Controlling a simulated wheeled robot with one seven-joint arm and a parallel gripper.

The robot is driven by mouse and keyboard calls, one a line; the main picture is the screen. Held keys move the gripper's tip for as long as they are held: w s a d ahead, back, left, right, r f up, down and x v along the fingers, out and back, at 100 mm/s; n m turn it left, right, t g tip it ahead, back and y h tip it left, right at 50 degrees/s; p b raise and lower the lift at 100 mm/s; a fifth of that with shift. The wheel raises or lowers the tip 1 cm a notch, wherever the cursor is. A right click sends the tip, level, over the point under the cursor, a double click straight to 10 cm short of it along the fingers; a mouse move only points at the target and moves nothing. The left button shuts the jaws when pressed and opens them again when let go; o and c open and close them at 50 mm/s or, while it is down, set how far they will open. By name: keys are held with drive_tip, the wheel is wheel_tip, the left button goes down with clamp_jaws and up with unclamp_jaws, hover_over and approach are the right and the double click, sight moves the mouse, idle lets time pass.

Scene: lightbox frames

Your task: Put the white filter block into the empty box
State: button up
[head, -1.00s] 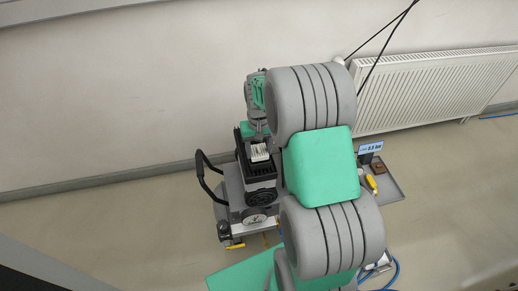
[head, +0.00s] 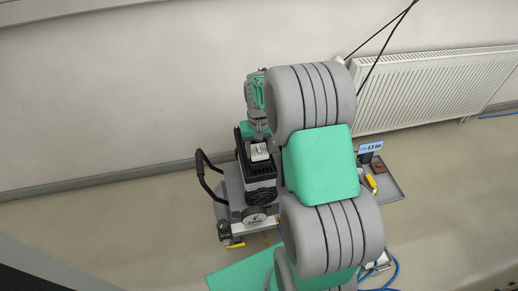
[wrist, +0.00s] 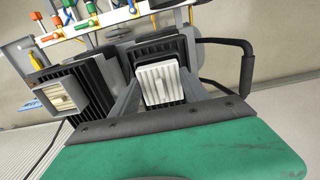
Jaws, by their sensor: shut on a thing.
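The white filter block (wrist: 158,84), ridged on its face, shows in the middle of the wrist view. It also shows in the head view (head: 259,152), just below my gripper (head: 258,134).
The boxes stand on a grey cart with a black push handle (head: 203,174), beside the wall. A rack with coloured valves (wrist: 85,20) lies beyond in the wrist view. A grey tray (head: 393,188) and a radiator (head: 432,90) are to the right.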

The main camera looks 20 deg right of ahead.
drive_tip(key=shift+f, duration=0.1)
drive_tip(key=shift+f+b, duration=0.3)
drive_tip(key=shift+f, duration=0.05)
drive_tip(key=o, duration=1.4)
